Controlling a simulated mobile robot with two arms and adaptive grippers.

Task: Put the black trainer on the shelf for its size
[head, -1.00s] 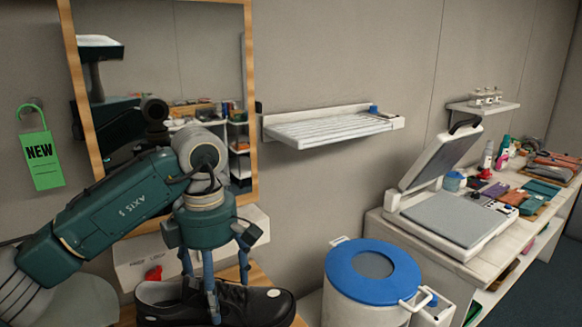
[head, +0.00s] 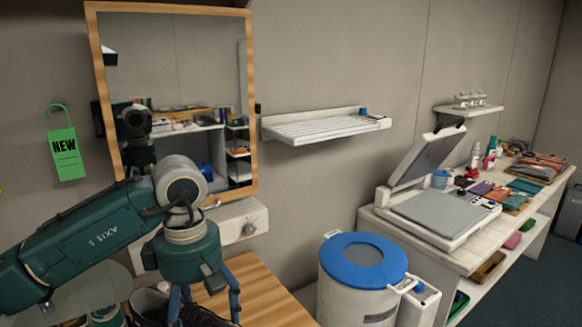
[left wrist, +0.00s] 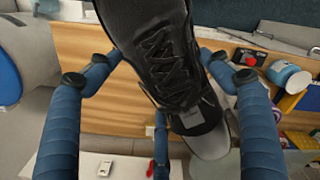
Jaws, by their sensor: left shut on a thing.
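The black trainer shows in the left wrist view (left wrist: 160,60), with black laces and a pale sole edge near its toe. My left gripper (left wrist: 150,85) is shut on it, with blue fingers on both sides of the shoe. In the head view my left gripper (head: 205,303) is at the bottom left, beside the wooden bench top (head: 262,292). Only a dark part of the trainer (head: 200,319) shows there between the fingers; the rest is cut off by the frame edge. My right gripper is not in view. I cannot read a size.
A wood-framed mirror (head: 180,70) reflects shelves behind me. A slatted white wall shelf (head: 322,127) hangs right of it. A white bin with a blue lid (head: 362,262) stands right of the bench. A cluttered counter (head: 440,252) holds an open-lidded machine (head: 435,212).

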